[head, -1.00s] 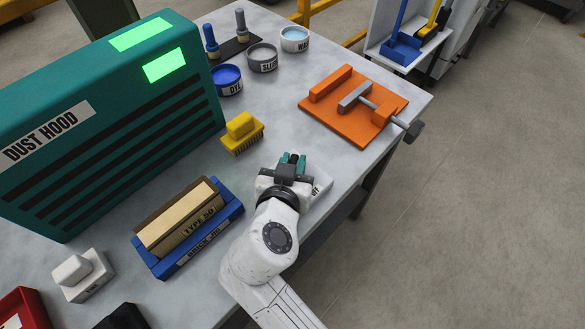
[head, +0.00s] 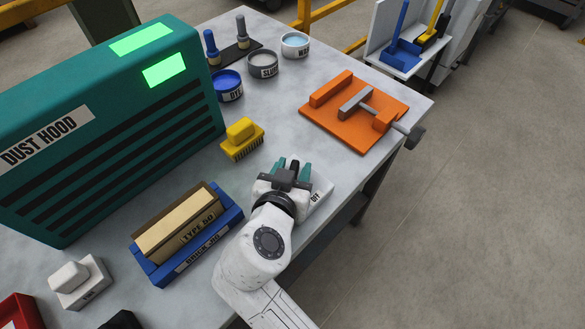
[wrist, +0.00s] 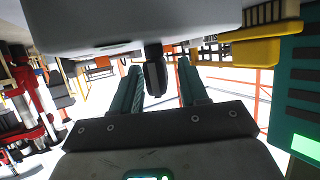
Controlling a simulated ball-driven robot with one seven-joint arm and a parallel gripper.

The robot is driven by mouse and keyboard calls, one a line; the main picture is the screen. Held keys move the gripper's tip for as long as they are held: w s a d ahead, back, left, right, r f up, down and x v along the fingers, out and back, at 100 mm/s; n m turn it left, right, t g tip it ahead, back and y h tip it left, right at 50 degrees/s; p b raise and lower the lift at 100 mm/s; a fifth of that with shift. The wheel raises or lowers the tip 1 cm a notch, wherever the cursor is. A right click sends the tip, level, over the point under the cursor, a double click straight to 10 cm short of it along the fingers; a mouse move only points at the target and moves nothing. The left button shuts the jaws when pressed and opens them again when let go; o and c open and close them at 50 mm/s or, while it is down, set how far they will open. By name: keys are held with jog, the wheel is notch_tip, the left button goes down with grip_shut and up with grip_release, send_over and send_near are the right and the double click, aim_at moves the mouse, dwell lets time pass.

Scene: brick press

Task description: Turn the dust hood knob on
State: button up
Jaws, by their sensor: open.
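The dust hood (head: 80,130) is a teal cabinet with dark slots and two lit green panels, at the left in the head view. A small white box (head: 317,197) marked "OFF" sits at the table's right edge, partly hidden by my gripper (head: 293,168). My gripper is open, its teal fingers spread. In the wrist view, which looks upside down, a dark knob (wrist: 155,76) hangs from a pale grey body at the top. The knob appears between the fingers of my gripper (wrist: 162,85), with visible gaps on both sides. Its turned position is hard to read.
A yellow brush (head: 242,138) lies left of my gripper. A blue brick jig (head: 225,215) with a tan brick (head: 180,225) is nearer. An orange clamp fixture (head: 345,130) stands at the far right. Several pots, including a blue dye pot (head: 228,90), stand at the back.

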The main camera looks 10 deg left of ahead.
jog(key=shift+s+r, duration=0.1)
jog(key=shift+s, duration=0.05)
jog(key=v, duration=1)
jog(key=shift+s+b, duration=0.25)
jog(key=shift+b, duration=0.05)
jog(key=shift+a, duration=0.1)
